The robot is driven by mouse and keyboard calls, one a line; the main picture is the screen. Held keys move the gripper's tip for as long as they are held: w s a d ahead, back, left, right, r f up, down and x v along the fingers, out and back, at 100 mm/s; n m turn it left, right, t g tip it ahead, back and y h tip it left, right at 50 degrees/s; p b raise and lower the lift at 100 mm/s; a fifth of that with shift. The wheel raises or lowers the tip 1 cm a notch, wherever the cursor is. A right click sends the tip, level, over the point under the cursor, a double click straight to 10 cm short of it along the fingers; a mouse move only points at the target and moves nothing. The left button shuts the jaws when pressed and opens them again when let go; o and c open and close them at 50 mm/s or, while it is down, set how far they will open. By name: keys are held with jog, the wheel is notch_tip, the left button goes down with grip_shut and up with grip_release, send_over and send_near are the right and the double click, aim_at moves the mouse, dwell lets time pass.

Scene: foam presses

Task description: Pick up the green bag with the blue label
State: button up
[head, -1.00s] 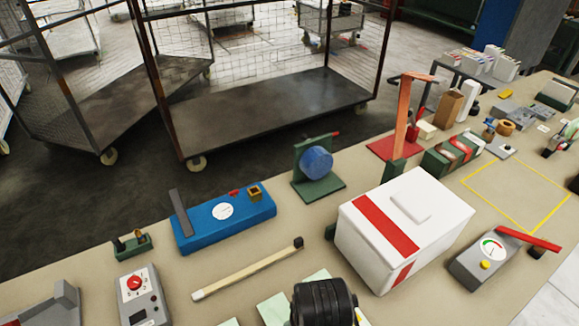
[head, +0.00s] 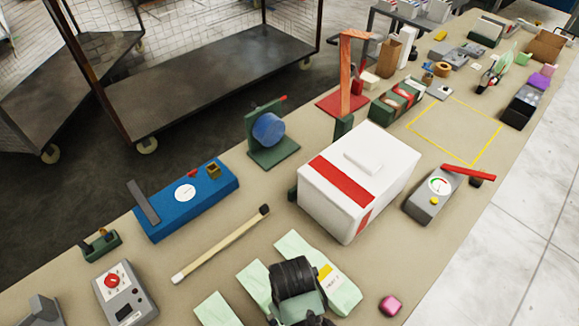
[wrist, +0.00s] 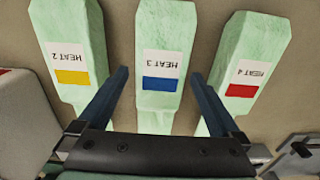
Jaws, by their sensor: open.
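Three pale green bags lie side by side in the wrist view. The middle bag (wrist: 165,30) has a white label with a blue patch (wrist: 160,84) reading HEAT 3. The left bag (wrist: 70,35) has a yellow patch, and the right bag (wrist: 245,45) has a red one. My gripper (wrist: 160,75) is open, its two dark blue fingers in view on either side of the middle bag, with nothing held. I cannot tell its height over the bag. In the head view, my wrist covers part of the middle bag (head: 251,279); the yellow-patched bag (head: 345,292) lies to its right.
A white box with a red stripe (head: 385,165) stands behind the bags. A long wooden stick (head: 225,245) lies to the left, and a pink block (head: 390,305) to the right. A grey gauge device (head: 428,200) stands farther right. A yellow-outlined square (head: 455,130) is clear.

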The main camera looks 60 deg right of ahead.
jog(key=shift+w+f+p, duration=0.2)
jog(key=shift+f+p, duration=0.1)
jog(key=shift+f, duration=1.75)
jog(key=c, duration=1.1)
jog(key=shift+r, duration=0.15)
